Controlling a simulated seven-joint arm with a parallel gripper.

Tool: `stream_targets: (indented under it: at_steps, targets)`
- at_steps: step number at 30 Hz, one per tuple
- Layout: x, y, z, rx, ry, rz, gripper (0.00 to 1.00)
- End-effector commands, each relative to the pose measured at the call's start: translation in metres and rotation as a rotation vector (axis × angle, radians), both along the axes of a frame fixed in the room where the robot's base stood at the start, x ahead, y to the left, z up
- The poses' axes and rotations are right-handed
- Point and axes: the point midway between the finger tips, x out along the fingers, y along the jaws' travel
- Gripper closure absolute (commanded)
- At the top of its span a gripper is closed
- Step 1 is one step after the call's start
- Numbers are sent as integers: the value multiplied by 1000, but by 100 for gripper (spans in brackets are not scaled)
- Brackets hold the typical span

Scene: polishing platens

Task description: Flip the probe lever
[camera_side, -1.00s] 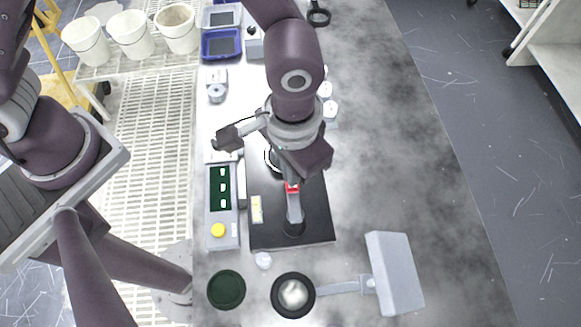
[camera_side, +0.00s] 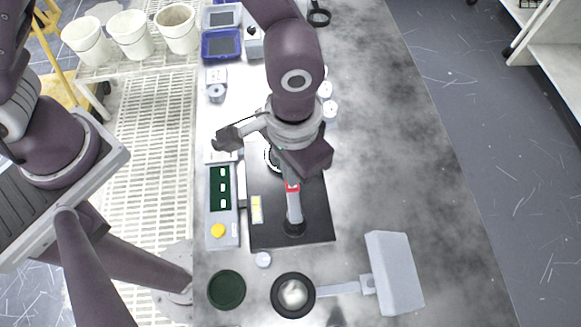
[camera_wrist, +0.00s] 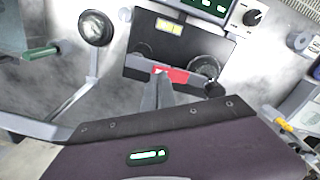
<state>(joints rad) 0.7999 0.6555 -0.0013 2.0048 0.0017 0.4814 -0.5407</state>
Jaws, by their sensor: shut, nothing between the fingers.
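The probe lever is a grey bar (camera_side: 295,208) with a red band (camera_side: 292,186), on a black base plate (camera_side: 318,210) in the side view. Its near end meets a dark round pivot (camera_side: 295,228). In the wrist view the red band (camera_wrist: 172,75) lies across the black plate (camera_wrist: 195,45). My gripper (camera_wrist: 163,78) is shut and empty, its fingertips over the red band in that view. I cannot tell whether they touch it. In the side view the gripper body hides the fingertips and the lever's far end.
A control box with a yellow button (camera_side: 218,231) stands left of the plate. A dark green disc (camera_side: 227,290) and a black-ringed lens (camera_side: 293,293) on an arm from a grey block (camera_side: 394,273) lie in front. The bench to the right is clear.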

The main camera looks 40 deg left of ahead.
Motion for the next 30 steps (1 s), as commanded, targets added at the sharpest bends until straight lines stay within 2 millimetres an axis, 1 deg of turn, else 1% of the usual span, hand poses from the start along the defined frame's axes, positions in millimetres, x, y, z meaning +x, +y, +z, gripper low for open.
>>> stream_targets:
  at_steps: [12,30]
  targets:
    - [0,0,0,0,0,0,100]
    - [0,0,-10,0,1,0,100]
